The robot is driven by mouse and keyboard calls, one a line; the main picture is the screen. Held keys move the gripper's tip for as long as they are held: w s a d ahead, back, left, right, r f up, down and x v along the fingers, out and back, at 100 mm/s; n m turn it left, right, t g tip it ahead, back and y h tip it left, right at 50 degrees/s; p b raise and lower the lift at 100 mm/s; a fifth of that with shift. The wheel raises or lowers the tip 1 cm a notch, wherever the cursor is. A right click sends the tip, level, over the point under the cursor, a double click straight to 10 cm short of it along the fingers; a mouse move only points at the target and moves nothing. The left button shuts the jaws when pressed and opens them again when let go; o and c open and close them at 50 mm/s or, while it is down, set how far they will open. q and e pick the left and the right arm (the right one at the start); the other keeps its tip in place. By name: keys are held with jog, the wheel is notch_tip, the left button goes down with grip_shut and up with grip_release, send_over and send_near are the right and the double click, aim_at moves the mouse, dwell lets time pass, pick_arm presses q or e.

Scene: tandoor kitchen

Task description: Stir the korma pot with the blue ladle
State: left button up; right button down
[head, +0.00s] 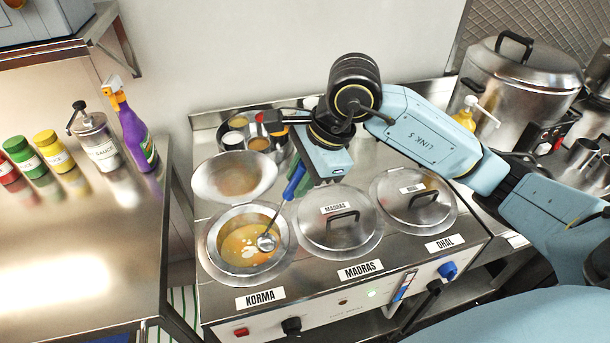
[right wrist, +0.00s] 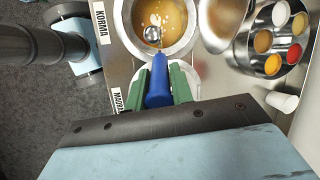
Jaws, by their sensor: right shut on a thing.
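The korma pot (head: 212,247) sits open in the left well of the warmer, with yellow-orange curry and pale streaks inside. The blue ladle (head: 294,182) slants down into it, its round metal bowl at the curry's surface, right of centre. My right gripper (head: 302,186) is above and right of the pot, shut on the blue handle. In the right wrist view, the green fingers of this gripper (right wrist: 159,84) lie on both sides of the blue ladle (right wrist: 158,72), and its bowl shows in the korma pot (right wrist: 122,22). My left gripper is not in view.
A metal lid (head: 234,172) stands behind the korma pot. The lidded Madras (head: 335,235) and Dhal (head: 412,213) pots are to the right. A round spice tin (head: 284,160) sits behind. Bottles, including a purple spray bottle (head: 133,130), stand on the left counter (head: 95,245).

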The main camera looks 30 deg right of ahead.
aim_at(282, 207)
jog(key=shift+b+x, duration=3.2)
jog(key=shift+x, duration=0.65)
jog(key=shift+w+a+f+b, duration=0.2)
jog(key=shift+w+f+b, duration=0.05)
jog(key=shift+f+b, duration=0.35)
jog(key=shift+f, duration=0.15)
jog(key=shift+w+a+f, duration=0.1)
jog(key=shift+a, duration=0.05)
